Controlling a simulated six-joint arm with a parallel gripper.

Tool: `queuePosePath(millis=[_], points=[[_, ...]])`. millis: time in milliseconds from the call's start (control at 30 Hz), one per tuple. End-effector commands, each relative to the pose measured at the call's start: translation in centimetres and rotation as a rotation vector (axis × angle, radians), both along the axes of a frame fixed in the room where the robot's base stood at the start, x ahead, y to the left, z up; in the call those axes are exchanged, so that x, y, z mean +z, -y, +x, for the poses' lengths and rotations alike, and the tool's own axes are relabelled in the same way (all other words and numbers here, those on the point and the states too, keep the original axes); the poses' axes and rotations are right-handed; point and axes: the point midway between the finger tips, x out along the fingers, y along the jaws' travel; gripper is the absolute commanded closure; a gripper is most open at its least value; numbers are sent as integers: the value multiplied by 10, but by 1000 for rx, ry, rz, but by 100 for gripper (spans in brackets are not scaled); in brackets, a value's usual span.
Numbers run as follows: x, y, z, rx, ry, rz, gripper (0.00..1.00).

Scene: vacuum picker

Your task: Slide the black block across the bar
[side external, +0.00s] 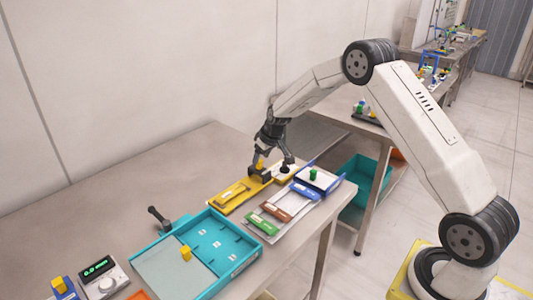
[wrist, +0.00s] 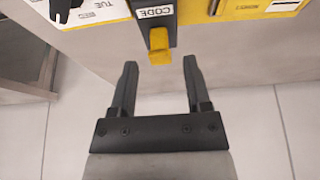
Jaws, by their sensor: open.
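The black block (wrist: 154,12) carries a white CODE label and a yellow tab (wrist: 159,45) in the wrist view. In the side external view the black block (side external: 260,174) sits at the right end of the yellow bar (side external: 233,195), with the tab on top. The yellow bar also shows at the top right of the wrist view (wrist: 255,10). My gripper (wrist: 160,67) is open and empty, its fingers spread to either side of the tab's line, with the tab just beyond the fingertips. In the side external view my gripper (side external: 264,152) is right above the block.
A white dial panel (wrist: 100,12) with a black knob and TUE lettering lies beside the block. Coloured cases (side external: 279,208) and a blue-rimmed tray (side external: 319,181) lie to the right along the table edge. A teal tray (side external: 207,254) stands in front.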

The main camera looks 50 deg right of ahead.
Motion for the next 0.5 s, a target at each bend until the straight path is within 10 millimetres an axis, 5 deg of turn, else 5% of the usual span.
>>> queuePosePath(millis=[500], points=[[-31,0,13,0,1,0,38]])
